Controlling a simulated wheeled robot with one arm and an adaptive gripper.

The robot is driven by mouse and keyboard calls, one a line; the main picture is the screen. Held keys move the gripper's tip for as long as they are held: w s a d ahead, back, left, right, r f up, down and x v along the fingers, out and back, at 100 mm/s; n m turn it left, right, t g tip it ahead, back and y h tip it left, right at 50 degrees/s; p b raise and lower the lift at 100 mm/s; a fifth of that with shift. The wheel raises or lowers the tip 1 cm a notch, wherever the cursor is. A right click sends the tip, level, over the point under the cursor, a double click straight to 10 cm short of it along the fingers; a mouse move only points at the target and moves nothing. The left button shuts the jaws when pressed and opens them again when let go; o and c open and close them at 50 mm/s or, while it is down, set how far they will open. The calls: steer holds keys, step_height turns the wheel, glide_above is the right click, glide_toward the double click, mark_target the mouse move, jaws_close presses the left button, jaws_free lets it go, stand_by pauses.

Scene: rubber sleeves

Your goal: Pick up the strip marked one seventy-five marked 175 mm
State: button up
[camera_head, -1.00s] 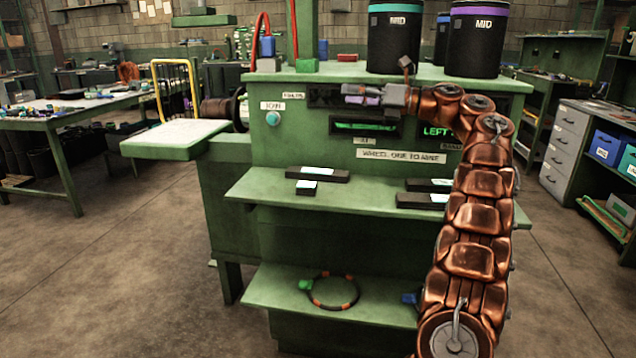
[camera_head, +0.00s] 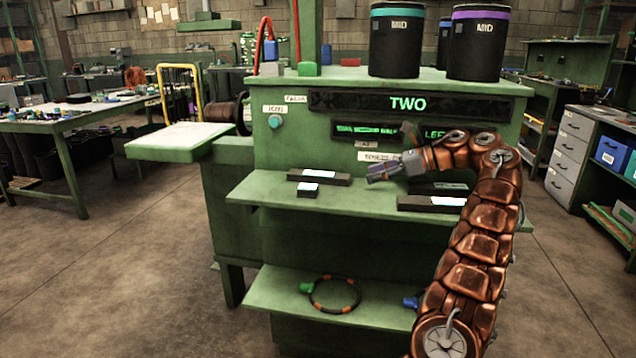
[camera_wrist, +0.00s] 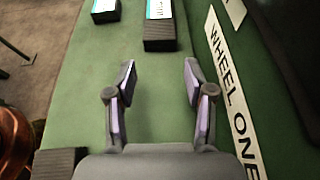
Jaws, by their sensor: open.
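Several black strips with pale labels lie on the green shelf (camera_head: 262,190); no length mark is legible, so I cannot tell which is the 175. A long strip (camera_head: 338,180) lies at the left rear, with a short strip (camera_head: 307,190) in front of it. Another long strip (camera_head: 412,203) lies at the right, and one more is partly hidden by my arm. My gripper (camera_head: 376,172) is open and empty above the shelf. In the wrist view my gripper (camera_wrist: 160,85) points toward a labelled strip (camera_wrist: 160,38); a second strip (camera_wrist: 105,12) is at upper left.
An upright panel with a lit TWO sign (camera_head: 408,104) stands behind the shelf. A wheel label (camera_wrist: 232,100) runs close along the right in the wrist view. A lower shelf holds a ring (camera_head: 334,294). Black MID canisters (camera_head: 397,45) stand on top.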

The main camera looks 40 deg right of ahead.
steer(key=b, duration=0.2)
glide_toward(322, 181)
steer(key=shift+w+a+r, duration=0.1)
steer(key=shift+w+a, duration=0.55)
steer(key=shift+w, duration=0.25)
steer(key=shift+w+a, duration=0.25)
steer(key=shift+w, duration=0.25)
steer(key=shift+w+a, duration=0.3)
steer(key=shift+w, duration=0.15)
steer(key=shift+b+x, duration=0.55)
steer(key=shift+x, duration=1.95)
steer(key=c, duration=0.8)
steer(key=shift+a+r, duration=0.1)
steer(key=shift+r, duration=0.05)
